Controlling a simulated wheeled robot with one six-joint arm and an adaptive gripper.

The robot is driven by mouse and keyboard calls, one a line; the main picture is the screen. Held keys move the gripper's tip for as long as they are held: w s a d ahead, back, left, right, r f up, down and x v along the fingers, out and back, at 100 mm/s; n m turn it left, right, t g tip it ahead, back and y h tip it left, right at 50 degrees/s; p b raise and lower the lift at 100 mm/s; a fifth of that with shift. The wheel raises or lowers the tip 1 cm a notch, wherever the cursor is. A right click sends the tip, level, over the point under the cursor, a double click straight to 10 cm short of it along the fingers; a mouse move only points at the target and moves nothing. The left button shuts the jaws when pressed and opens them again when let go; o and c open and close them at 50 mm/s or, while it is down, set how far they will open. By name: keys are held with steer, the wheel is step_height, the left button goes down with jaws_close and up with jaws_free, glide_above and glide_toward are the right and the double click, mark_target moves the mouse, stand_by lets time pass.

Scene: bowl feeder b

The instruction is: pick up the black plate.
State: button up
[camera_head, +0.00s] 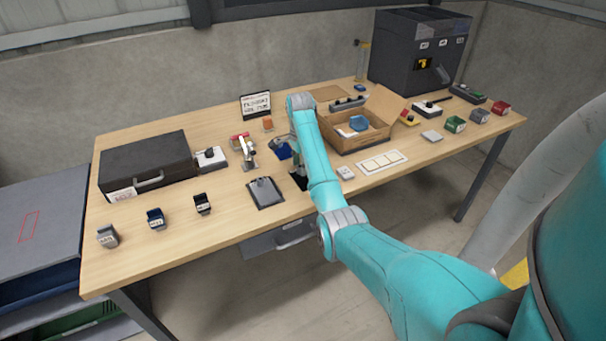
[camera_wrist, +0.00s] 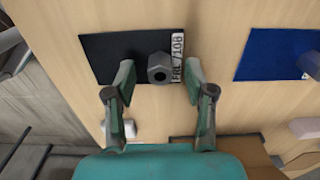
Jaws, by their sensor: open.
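The black plate (camera_wrist: 110,55) lies flat on the wooden table in the wrist view. It has a dark grey hexagonal knob (camera_wrist: 160,68) on top and a white printed label (camera_wrist: 178,58) at its right edge. My gripper (camera_wrist: 158,72) is open above the plate, with one fingertip on either side of the knob. In the head view my gripper (camera_head: 298,172) is low over the table's front part, and my arm hides most of the plate.
A blue plate (camera_wrist: 265,50) with its own knob lies to the right in the wrist view. In the head view, a cardboard box (camera_head: 357,143) and a small white switch (camera_head: 345,173) stand right of my gripper; a dark tray (camera_head: 265,193) lies left.

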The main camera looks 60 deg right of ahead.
steer(key=shift+f, duration=0.55)
jaws_close()
